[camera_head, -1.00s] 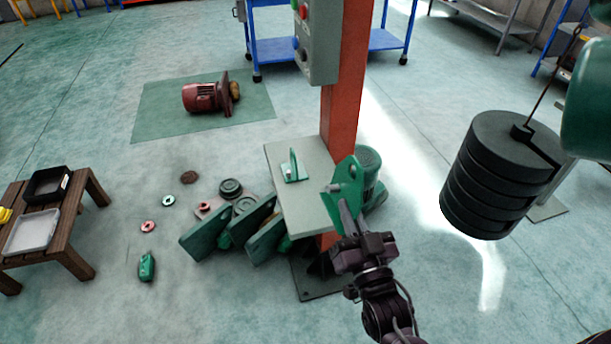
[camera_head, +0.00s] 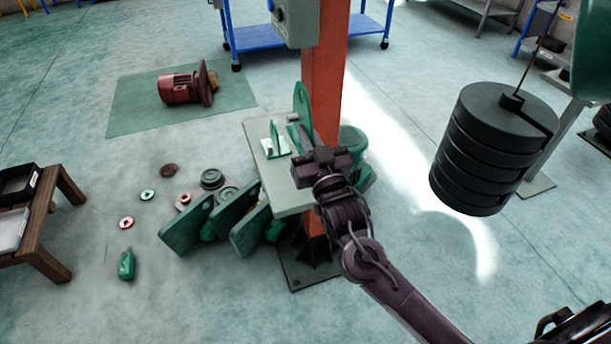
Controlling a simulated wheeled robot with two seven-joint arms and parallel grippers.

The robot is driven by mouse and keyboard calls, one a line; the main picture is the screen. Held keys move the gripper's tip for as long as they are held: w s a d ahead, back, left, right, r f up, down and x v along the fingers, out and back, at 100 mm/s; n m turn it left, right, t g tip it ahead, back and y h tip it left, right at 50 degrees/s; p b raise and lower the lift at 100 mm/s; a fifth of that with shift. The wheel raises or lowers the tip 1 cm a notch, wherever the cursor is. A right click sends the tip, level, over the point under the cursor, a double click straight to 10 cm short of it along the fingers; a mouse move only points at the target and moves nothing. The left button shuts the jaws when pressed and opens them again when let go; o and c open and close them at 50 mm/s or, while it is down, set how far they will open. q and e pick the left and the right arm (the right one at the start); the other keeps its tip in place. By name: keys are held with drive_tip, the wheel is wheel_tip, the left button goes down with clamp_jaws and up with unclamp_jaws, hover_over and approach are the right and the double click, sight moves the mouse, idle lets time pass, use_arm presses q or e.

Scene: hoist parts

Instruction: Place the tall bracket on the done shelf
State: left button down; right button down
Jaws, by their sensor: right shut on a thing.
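The tall bracket (camera_head: 302,103) is a green plate with a rounded top. My right gripper (camera_head: 308,148) is shut on its lower part and holds it upright at the right side of the grey shelf (camera_head: 286,197), beside the orange post. The bracket's foot is partly hidden by the gripper, so I cannot tell whether it touches the shelf. A smaller green bracket (camera_head: 275,142) stands on the shelf to the left. My left gripper is not in view.
The orange post (camera_head: 324,85) rises close behind the shelf. Green plates (camera_head: 187,223) and round parts lie on the floor to the left. A stack of dark weights (camera_head: 490,150) hangs at the right. A red motor (camera_head: 180,88) lies on a green mat.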

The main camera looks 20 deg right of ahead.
sight(308, 192)
wheel_tip(308, 192, down, 13)
drive_tip(key=shift+r, duration=0.15)
idle(0.4)
drive_tip(key=c, duration=2)
unclamp_jaws()
drive_tip(key=shift+f, duration=0.3)
drive_tip(key=o, duration=0.4)
drive_tip(key=shift+r, duration=0.1)
